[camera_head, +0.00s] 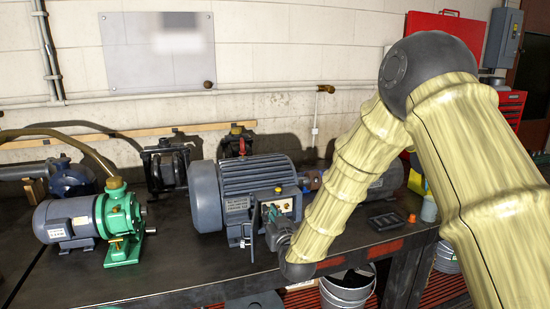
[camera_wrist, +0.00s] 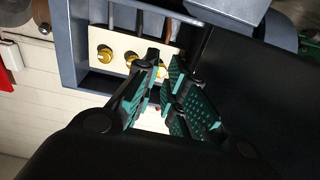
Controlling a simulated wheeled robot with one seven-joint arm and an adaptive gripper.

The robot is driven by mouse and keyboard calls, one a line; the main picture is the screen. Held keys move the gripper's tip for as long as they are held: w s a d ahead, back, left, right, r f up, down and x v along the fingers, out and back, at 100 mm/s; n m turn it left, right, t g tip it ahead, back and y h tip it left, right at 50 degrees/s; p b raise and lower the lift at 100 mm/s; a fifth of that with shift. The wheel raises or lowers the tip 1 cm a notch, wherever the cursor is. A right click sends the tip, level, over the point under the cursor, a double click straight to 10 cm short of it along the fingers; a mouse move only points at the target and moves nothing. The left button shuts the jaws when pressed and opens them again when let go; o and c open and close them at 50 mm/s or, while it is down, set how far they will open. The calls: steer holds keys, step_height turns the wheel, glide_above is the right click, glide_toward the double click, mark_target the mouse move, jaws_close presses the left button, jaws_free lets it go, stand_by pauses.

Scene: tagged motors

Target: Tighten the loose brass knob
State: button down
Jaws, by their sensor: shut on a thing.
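The large blue-grey motor (camera_head: 250,180) stands on the dark bench, with an open terminal box facing my arm. In the wrist view, a cream panel (camera_wrist: 110,38) inside this box (camera_wrist: 68,50) carries a row of brass knobs. The left knob (camera_wrist: 104,54) is in plain view. The middle knob (camera_wrist: 131,60) is partly behind a finger. The right knob (camera_wrist: 162,71) lies between my fingertips and is mostly hidden. My gripper (camera_wrist: 164,68), with teal ridged pads, is shut on this right knob. In the head view, my gripper (camera_head: 268,218) reaches the box from the front right.
A green pump with a grey motor (camera_head: 115,212) stands at the left of the bench. A black tray (camera_head: 386,221) and an orange cap (camera_head: 412,217) lie to the right of my arm. Buckets (camera_head: 348,285) stand below the bench's front edge.

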steer(key=m+b, duration=0.1)
steer(key=m, duration=0.4)
steer(key=m+b, duration=0.2)
steer(key=m, duration=0.3)
steer(key=shift+a+r+m, duration=0.15)
steer(key=shift+m, duration=0.15)
